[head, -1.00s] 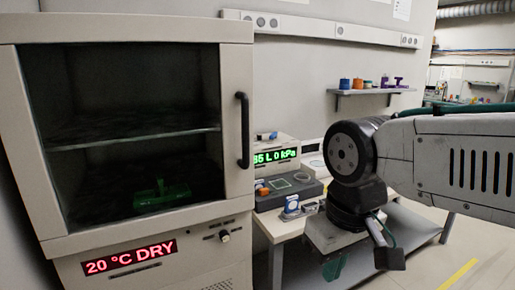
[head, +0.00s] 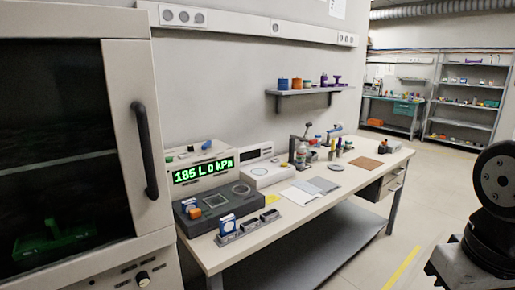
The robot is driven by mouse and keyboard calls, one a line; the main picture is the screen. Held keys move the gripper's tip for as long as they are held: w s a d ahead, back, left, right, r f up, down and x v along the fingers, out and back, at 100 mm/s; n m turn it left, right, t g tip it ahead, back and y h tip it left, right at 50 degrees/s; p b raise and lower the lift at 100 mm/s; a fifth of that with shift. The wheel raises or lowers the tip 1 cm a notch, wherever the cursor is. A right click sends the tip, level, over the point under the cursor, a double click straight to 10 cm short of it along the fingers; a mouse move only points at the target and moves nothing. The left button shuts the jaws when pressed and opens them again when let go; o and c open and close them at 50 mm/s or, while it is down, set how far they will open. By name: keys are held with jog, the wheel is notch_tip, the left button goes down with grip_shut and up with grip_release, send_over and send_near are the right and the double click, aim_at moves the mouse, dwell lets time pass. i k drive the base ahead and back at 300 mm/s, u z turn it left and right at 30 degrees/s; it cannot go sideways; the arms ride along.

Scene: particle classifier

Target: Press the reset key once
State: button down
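On the bench stands a dark grey instrument (head: 225,205) with a square plate on top. Behind it is a pale unit with a green display (head: 203,170) reading "185 L 0 kPa". A small orange part (head: 194,213) sits at the dark instrument's left front. No key is legibly marked reset, so I cannot tell which part it is.
A tall cabinet (head: 125,60) with a dark handle (head: 146,150) stands close at left. A small rack (head: 248,231) holds a blue-and-white item at the bench's front edge. The bench (head: 330,205) has loose tools further back. Floor right of the bench is clear.

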aim_at(182, 156)
jog(key=z, duration=0.3)
jog(key=i, duration=1.35)
jog(key=u, duration=1.6)
